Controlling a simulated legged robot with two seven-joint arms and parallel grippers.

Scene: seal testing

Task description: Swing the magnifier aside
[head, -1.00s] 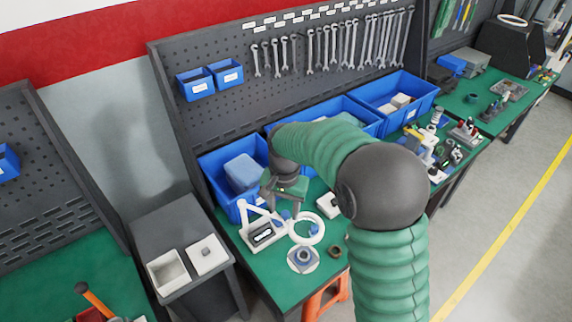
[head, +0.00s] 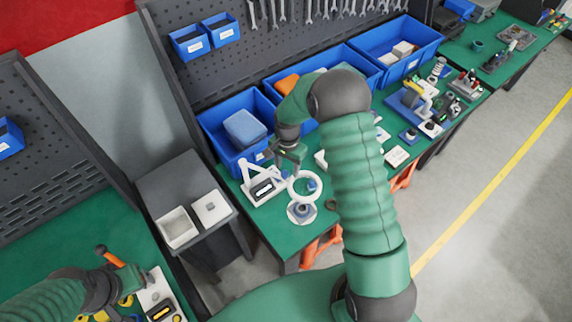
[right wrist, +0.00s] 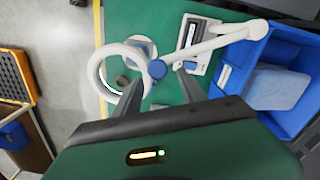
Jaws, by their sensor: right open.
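The white magnifier (head: 291,194) has a ring on a jointed arm. Its grey-white base (head: 264,189) stands on the green bench by the blue bins. In the right wrist view, the ring (right wrist: 92,72) is at left, and a blue joint (right wrist: 157,69) links it to the white arm (right wrist: 215,44). My right gripper (head: 287,169) is open over the magnifier. In the wrist view its fingertips (right wrist: 160,76) lie on either side of the blue joint; contact cannot be told. My left gripper (head: 108,287) is low at left, its fingers unclear.
A round grey part on a white pad (head: 301,212) lies beside the ring. A blue bin (head: 226,155) with a blue-grey block stands behind the magnifier. A dark cabinet with two white trays (head: 177,228) is at left. An orange-handled lever (head: 110,256) is near my left gripper.

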